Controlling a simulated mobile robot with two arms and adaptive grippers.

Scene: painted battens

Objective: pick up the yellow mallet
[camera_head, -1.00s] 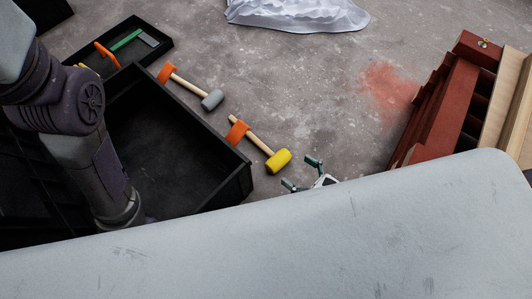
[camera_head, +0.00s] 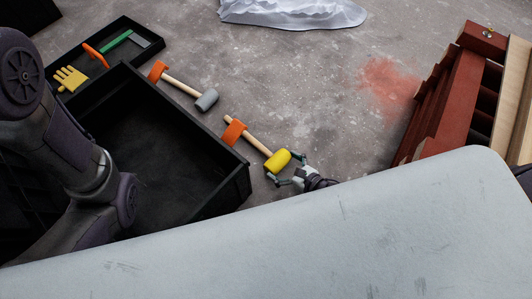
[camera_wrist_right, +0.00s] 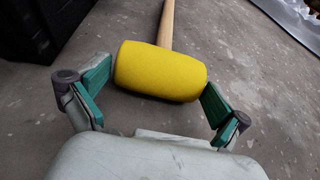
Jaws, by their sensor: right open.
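My right gripper (camera_head: 286,168) is open at the head. In the right wrist view the yellow mallet head (camera_wrist_right: 160,71) lies between and just ahead of the green-padded fingertips of my right gripper (camera_wrist_right: 158,84). I cannot tell whether either finger touches it. The handle points away from the gripper. My left arm enters at the left of the head view; its gripper is not visible.
A grey mallet (camera_head: 207,99) lies nearby, beyond the yellow one. A black crate (camera_head: 215,185) stands left of it. A black tray (camera_head: 128,23) holds several tools. Red and bare battens (camera_head: 455,100) are at right. A white sheet (camera_head: 295,12) lies at the back.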

